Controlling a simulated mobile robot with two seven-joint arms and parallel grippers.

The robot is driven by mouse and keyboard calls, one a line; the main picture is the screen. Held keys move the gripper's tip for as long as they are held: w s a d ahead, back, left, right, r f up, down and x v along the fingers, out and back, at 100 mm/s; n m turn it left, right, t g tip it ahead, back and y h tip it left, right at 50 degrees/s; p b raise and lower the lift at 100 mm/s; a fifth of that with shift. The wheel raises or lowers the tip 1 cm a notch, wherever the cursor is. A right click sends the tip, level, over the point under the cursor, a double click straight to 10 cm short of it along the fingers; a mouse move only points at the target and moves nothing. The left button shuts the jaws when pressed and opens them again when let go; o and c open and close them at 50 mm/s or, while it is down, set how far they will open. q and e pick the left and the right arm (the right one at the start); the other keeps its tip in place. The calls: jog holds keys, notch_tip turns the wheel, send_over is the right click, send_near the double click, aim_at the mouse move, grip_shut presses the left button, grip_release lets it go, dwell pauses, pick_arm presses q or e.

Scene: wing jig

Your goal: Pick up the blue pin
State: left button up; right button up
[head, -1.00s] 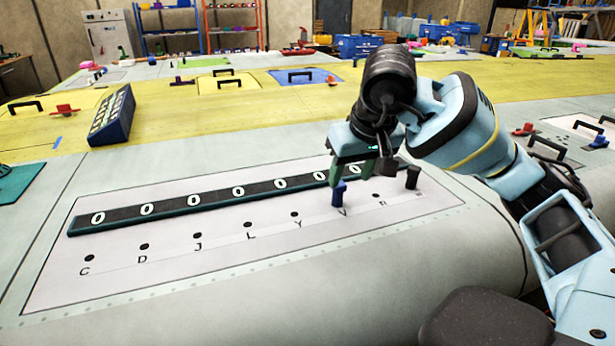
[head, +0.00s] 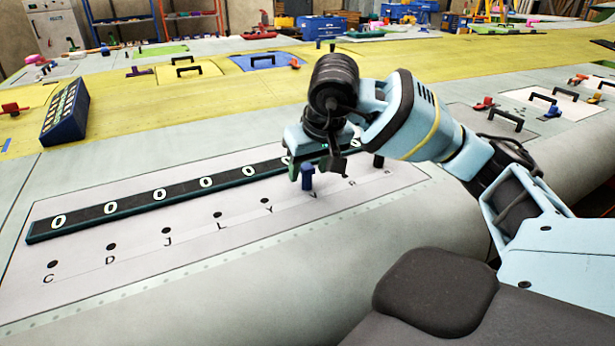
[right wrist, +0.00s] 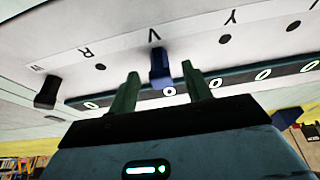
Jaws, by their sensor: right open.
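The blue pin (head: 308,178) stands upright on the white panel (head: 150,275) at the hole marked V. It also shows in the right wrist view (right wrist: 160,68). My right gripper (head: 305,168) is at the pin, with a green finger to its left in the head view. In the right wrist view, the open fingers (right wrist: 160,78) appear one on each side of the pin, with gaps between. I cannot tell whether they reach around it in depth. My left gripper is not in view.
A dark strip with several white zeros (head: 160,196) runs along the panel behind the row of lettered holes. A black pin (right wrist: 47,92) stands at the row's end, near the right gripper. A blue box with a keypad-like top (head: 66,112) lies at left.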

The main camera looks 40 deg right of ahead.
aim_at(307, 182)
jog(key=shift+x, duration=1.5)
jog(key=shift+r, duration=0.1)
grip_shut()
